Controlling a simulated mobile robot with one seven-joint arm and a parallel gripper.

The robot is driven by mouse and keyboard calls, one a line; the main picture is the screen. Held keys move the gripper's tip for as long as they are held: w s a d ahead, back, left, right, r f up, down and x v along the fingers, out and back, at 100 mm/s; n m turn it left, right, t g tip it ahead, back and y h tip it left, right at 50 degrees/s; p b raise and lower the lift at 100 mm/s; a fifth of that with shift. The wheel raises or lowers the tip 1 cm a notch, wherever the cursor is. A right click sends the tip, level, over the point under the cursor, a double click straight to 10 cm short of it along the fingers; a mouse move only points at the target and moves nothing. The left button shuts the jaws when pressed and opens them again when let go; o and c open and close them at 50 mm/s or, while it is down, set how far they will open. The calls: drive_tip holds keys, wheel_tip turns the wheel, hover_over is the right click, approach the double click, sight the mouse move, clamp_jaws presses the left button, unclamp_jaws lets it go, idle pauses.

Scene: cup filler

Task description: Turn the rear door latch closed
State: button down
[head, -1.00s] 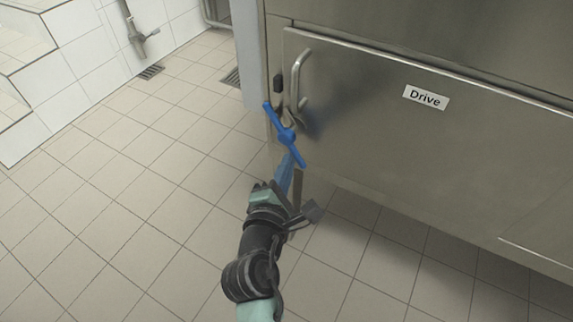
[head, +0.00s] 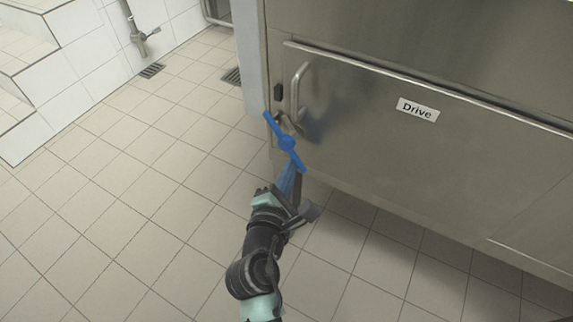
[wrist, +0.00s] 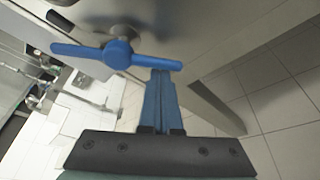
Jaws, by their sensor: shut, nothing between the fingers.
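The blue latch (head: 287,143) is a two-armed bar with a round hub, at the left edge of the steel door (head: 400,150). In the head view it slants from upper left to lower right. In the wrist view the latch (wrist: 117,54) lies nearly level, its hub on a metal shaft. My gripper (head: 293,168) is below the latch with its blue fingers shut and empty. In the wrist view the fingertips of my gripper (wrist: 160,74) meet the bar's right arm; I cannot tell whether they press on it.
A curved metal handle (head: 299,92) stands out from the door just above the latch. A "Drive" label (head: 418,109) is on the door. A wall pipe with a tap (head: 140,38) is at the upper left. The tiled floor (head: 130,200) at the left is clear.

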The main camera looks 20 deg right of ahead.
drive_tip(key=shift+r+p, duration=0.25)
drive_tip(key=shift+p, duration=0.1)
drive_tip(key=n+p, duration=0.1)
drive_tip(key=p, duration=0.1)
drive_tip(key=r+g+p, duration=0.1)
drive_tip(key=p, duration=0.2)
drive_tip(key=shift+s+d+n+p, duration=0.3)
drive_tip(key=shift+s+n, duration=0.1)
drive_tip(key=n+p, duration=0.1)
drive_tip(key=p, duration=0.1)
drive_tip(key=r+n+p, duration=0.1)
drive_tip(key=p, duration=0.2)
drive_tip(key=shift+s+d+g+h, duration=0.25)
drive_tip(key=shift+s+g+h, duration=0.05)
drive_tip(key=shift+g, duration=0.1)
drive_tip(key=n+p, duration=0.1)
drive_tip(key=p, duration=0.1)
drive_tip(key=r+n+g+p, duration=0.1)
drive_tip(key=p, duration=0.2)
drive_tip(key=shift+s+d+h, duration=0.25)
drive_tip(key=shift+s+h, duration=0.05)
drive_tip(key=shift+h, duration=0.1)
drive_tip(key=n+p, duration=0.1)
drive_tip(key=p, duration=0.2)
drive_tip(key=shift+s+d+r+n+g, duration=0.1)
drive_tip(key=shift+s+r+n+g, duration=0.05)
drive_tip(key=shift+n+g, duration=0.25)
drive_tip(key=shift+h, duration=0.3)
